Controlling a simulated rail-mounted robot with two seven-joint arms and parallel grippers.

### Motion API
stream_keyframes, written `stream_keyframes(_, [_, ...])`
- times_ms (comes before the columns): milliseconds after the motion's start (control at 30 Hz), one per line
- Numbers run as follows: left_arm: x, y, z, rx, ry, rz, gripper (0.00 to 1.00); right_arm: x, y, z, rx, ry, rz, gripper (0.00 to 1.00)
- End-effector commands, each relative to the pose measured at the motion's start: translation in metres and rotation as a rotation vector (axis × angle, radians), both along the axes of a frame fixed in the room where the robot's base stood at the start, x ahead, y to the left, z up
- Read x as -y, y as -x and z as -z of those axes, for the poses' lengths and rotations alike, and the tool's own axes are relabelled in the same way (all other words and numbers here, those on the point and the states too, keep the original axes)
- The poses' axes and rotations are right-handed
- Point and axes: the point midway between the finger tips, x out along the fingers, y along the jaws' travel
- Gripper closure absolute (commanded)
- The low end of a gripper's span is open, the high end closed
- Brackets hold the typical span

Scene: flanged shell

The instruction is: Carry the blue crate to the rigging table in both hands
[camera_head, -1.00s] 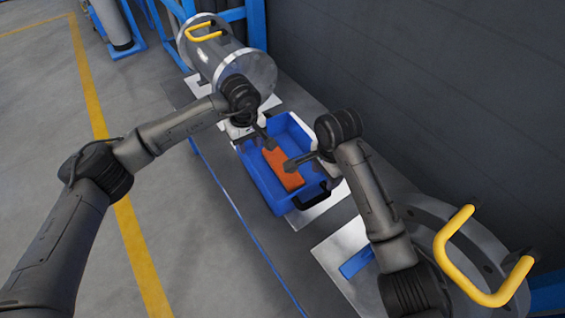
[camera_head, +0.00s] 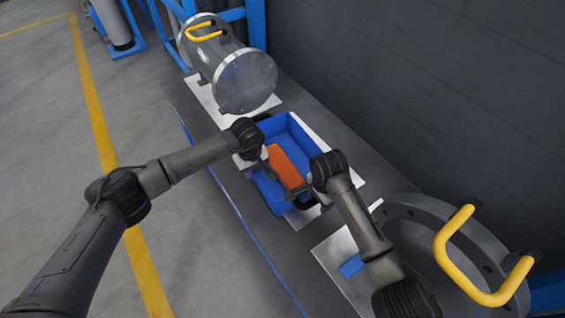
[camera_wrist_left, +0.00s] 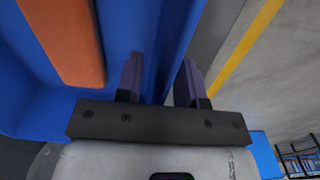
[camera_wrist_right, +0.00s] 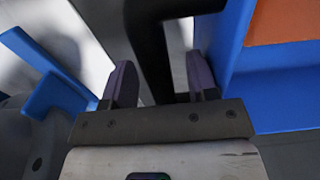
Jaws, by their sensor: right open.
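The blue crate (camera_head: 301,134) sits on a pale plate with an orange block (camera_head: 283,166) inside it. My left gripper (camera_head: 265,160) is at the crate's left wall. In the left wrist view, its fingers (camera_wrist_left: 158,82) stand either side of the blue wall (camera_wrist_left: 178,40); whether they press on it is unclear. My right gripper (camera_head: 312,190) is at the crate's near end, partly hiding it. In the right wrist view, its open fingers (camera_wrist_right: 160,85) have the black handle (camera_wrist_right: 150,45) between them, with gaps on both sides.
A metal flanged shell (camera_head: 246,80) with a yellow handle lies beyond the crate. Another flanged part (camera_head: 450,240) with a yellow handle (camera_head: 450,262) is close at the near right. A dark wall (camera_head: 440,90) runs along the right. Open floor (camera_head: 60,150) lies left.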

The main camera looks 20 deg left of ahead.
Motion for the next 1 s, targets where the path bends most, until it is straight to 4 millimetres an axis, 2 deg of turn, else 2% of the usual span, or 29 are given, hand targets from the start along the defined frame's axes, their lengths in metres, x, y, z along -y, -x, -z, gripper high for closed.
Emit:
stream_keyframes(433, [0.0003,0.0000,0.0042,0.001,0.001,0.001,0.66,-0.0003,0.0001,0.0042,0.001,-0.001,-0.001,0.48])
stream_keyframes(800, [0.0002,-0.0001,0.0039,0.001,0.001,0.000,1.00,-0.0003,0.0000,0.0039,0.001,-0.001,-0.001,0.83])
stream_keyframes(1000, [0.0001,-0.0002,0.0039,0.001,0.001,0.000,1.00,-0.0002,0.0001,0.0038,0.001,-0.001,-0.001,1.00])
